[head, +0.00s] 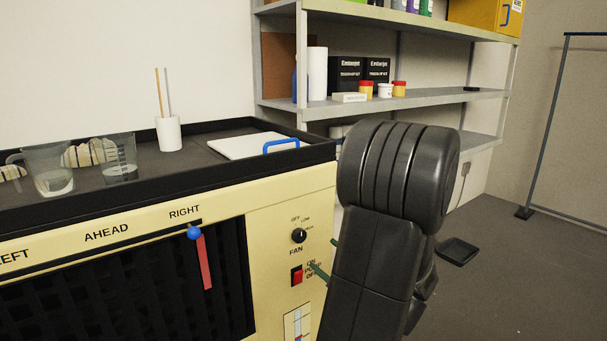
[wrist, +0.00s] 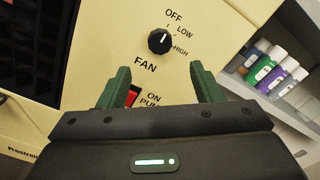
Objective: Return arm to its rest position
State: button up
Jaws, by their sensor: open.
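My gripper (wrist: 163,88) shows in the wrist view with its two green fingers apart and nothing between them. It faces the cream machine panel (wrist: 100,70), just below the black fan knob (wrist: 160,41). The red pump switch (wrist: 132,96) is partly hidden behind the left finger. In the head view my arm fills the lower middle, and green fingertips (head: 318,272) show at its left edge beside the red switch (head: 296,275). I cannot tell whether the fingers touch the panel.
The machine's top tray (head: 200,160) holds measuring jugs (head: 122,160), a white cup with sticks (head: 169,133) and a white board with a blue handle (head: 250,145). A red lever with a blue knob (head: 194,233) is at RIGHT. Shelves (head: 430,102) stand behind. Floor (head: 500,290) at right is mostly clear.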

aim_at(302, 236)
jog(key=b+x, duration=0.1)
jog(key=x, duration=0.8)
jog(key=shift+w+a, duration=0.2)
jog(key=shift+a, duration=0.05)
jog(key=shift+w+r+m+p, duration=0.15)
jog(key=shift+r+m+p, duration=0.15)
jog(key=shift+p, duration=0.35)
jog(key=m+p, duration=0.4)
jog(key=p, duration=0.2)
jog(key=m+p, duration=0.4)
jog(key=p, duration=0.3)
jog(key=shift+m, duration=0.4)
jog(key=b+v, duration=0.1)
jog(key=v, duration=0.9)
jog(key=shift+f, duration=0.25)
jog(key=shift+a, duration=0.1)
